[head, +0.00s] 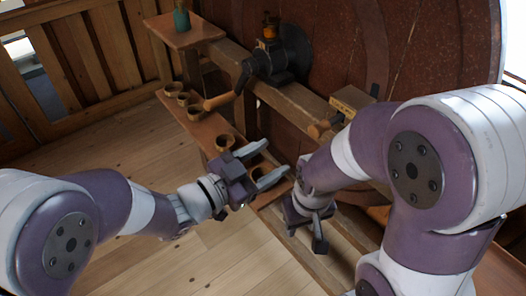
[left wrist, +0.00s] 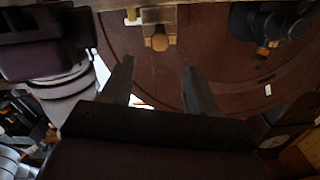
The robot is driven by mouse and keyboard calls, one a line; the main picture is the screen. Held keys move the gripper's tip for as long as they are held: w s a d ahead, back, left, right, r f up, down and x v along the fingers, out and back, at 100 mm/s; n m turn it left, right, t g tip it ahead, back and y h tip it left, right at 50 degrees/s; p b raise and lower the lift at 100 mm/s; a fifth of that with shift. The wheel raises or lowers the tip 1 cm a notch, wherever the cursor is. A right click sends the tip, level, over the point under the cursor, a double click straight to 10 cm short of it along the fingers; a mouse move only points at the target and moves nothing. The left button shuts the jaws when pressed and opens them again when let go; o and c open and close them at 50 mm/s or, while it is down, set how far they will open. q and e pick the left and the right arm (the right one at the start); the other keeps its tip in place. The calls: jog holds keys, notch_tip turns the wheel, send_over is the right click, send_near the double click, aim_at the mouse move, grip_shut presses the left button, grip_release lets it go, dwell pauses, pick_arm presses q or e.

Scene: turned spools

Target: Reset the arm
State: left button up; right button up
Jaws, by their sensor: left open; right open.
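My left gripper (head: 277,158) is open and empty, its two grey fingers pointing right over the low wooden shelf. In the left wrist view its fingers (left wrist: 158,66) stand apart with nothing between them. My right gripper (head: 306,240) is open, to the right of and lower than the left one, with its fingers pointing down. It seems to hold nothing. The two grippers are close together but apart. Small round wooden spools or cups (head: 183,98) stand on the low shelf, and another (head: 225,142) stands just left of my left gripper.
A wooden beam (head: 290,97) carries a dark lathe-like machine (head: 283,58) and a wooden block (head: 352,100). A green bottle (head: 181,20) stands on a small raised board (head: 190,36). A large reddish-brown round panel (head: 420,50) rises behind. The plank floor (head: 110,150) at left is clear.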

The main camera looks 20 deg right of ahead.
pick_arm(q)
jog(key=w+a+f+n+y+p, duration=0.1)
jog(key=a+f+n+y, duration=0.3)
jog(key=a+f+y, duration=0.3)
jog(key=w+a+f+n+y+p, duration=0.1)
jog(key=a+f+n+y, duration=0.4)
jog(key=a, duration=0.4)
jog(key=s+a+r+n+g+y+p, duration=0.2)
jog(key=s+a+r+n, duration=0.1)
jog(key=s+a, duration=0.2)
jog(key=s+a+r+n+g+y+p, duration=0.2)
jog(key=s+a+r+n+g+p, duration=0.1)
jog(key=a, duration=0.6)
jog(key=shift+s+a+n+y, duration=0.35)
jog(key=shift+s+n, duration=0.25)
jog(key=shift+s, duration=0.4)
jog(key=shift+r, duration=0.1)
